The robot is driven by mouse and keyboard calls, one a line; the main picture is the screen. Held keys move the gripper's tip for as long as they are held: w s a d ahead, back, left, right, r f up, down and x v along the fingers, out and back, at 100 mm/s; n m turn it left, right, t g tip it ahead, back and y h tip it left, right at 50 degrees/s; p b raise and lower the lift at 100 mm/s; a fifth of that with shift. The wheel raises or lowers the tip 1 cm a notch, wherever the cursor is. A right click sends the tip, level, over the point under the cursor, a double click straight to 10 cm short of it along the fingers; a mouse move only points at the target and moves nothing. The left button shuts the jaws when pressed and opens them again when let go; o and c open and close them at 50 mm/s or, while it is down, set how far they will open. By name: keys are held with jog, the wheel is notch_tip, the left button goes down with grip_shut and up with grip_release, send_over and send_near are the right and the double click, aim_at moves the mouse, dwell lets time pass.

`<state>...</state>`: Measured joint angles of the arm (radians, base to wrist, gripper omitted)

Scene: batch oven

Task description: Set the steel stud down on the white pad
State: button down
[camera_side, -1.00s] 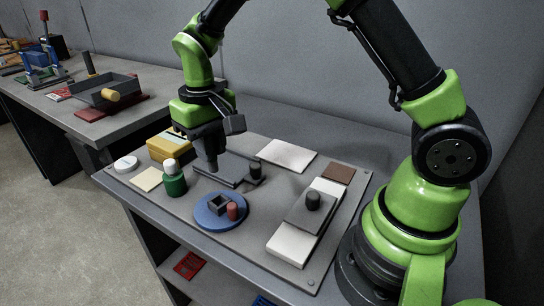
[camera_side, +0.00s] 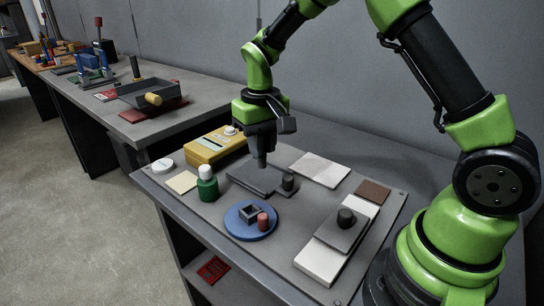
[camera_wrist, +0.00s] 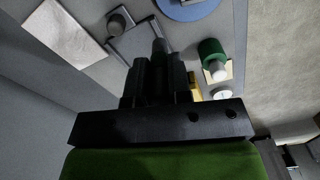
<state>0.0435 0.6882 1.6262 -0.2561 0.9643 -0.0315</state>
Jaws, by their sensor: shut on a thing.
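My gripper (camera_side: 262,158) hangs over the dark grey plate (camera_side: 245,181), fingers pointing down. In the wrist view my gripper (camera_wrist: 158,66) is shut on the steel stud (camera_wrist: 159,45), a small grey cylinder showing beyond the fingertips. The stud's end (camera_side: 262,164) also shows below the fingers in the side view, apparently above the plate; the exact gap is hard to tell. The white pad (camera_side: 320,170) is a flat rectangle behind and right of the plate, with nothing on it. It shows at the left of the wrist view (camera_wrist: 65,34).
A dark cylinder (camera_side: 288,182) stands at the plate's right end. A green bottle (camera_side: 207,189), yellow box (camera_side: 214,147) and blue disc (camera_side: 236,229) with small parts are nearby. A long white plate (camera_side: 314,264) bears a grey block with a dark knob (camera_side: 346,218). A brown pad (camera_side: 373,192) lies flat.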

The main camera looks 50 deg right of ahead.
jog(key=d+m, duration=0.2)
jog(key=d, duration=0.7)
jog(key=m, duration=0.1)
send_over(320, 168)
jog(key=f, duration=0.2)
jog(key=shift+f, duration=3.35)
jog(key=shift+f, duration=0.55)
jog(key=c, duration=1)
grip_release()
